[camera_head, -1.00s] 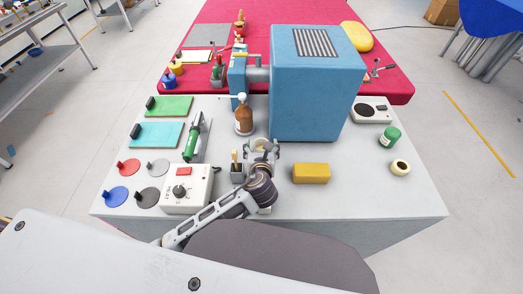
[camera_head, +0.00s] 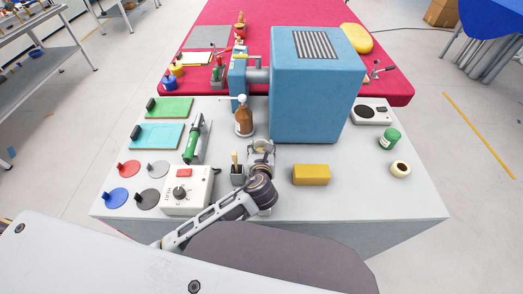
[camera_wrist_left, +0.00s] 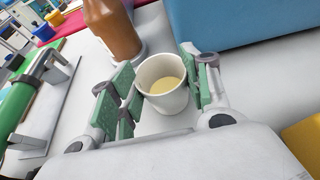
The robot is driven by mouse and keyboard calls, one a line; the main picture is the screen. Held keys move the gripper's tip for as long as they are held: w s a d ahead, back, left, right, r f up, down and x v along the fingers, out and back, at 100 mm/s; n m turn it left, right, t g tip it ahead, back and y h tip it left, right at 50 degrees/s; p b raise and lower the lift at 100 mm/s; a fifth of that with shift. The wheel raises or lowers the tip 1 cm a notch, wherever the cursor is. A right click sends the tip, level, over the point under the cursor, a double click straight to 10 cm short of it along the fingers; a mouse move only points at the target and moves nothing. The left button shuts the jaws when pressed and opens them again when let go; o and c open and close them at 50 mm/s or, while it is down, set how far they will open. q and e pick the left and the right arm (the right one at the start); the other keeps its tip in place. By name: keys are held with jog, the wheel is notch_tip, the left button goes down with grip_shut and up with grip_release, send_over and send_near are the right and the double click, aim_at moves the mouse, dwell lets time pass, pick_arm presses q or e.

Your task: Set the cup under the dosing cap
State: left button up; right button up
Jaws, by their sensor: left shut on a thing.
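A white cup (camera_wrist_left: 160,97) with pale yellow contents sits upright between the green finger pads of my left gripper (camera_wrist_left: 160,90) in the left wrist view. The gripper is shut on it. In the head view my left gripper (camera_head: 261,151) is in front of the brown bottle (camera_head: 244,121), a little to its right, with the cup's rim just showing. The bottle has a white dosing cap (camera_head: 242,98) whose spout points left. The bottle's body also shows beyond the cup in the left wrist view (camera_wrist_left: 112,30); its cap is out of that picture. My right gripper is not in view.
A large blue box-shaped block (camera_head: 317,95) stands close right of the bottle. A dark holder (camera_head: 237,174) is just left of my gripper, and a yellow block (camera_head: 311,175) is to its right. A green-handled tool (camera_head: 193,145) lies left of the bottle.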

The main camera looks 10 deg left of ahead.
aim_at(261, 143)
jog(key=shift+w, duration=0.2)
pick_arm(q)
jog(key=shift+r, duration=1.65)
jog(key=shift+c, duration=0.2)
notch_tip(261, 143, up, 7)
jog(key=p, duration=0.1)
jog(key=shift+f, duration=0.15)
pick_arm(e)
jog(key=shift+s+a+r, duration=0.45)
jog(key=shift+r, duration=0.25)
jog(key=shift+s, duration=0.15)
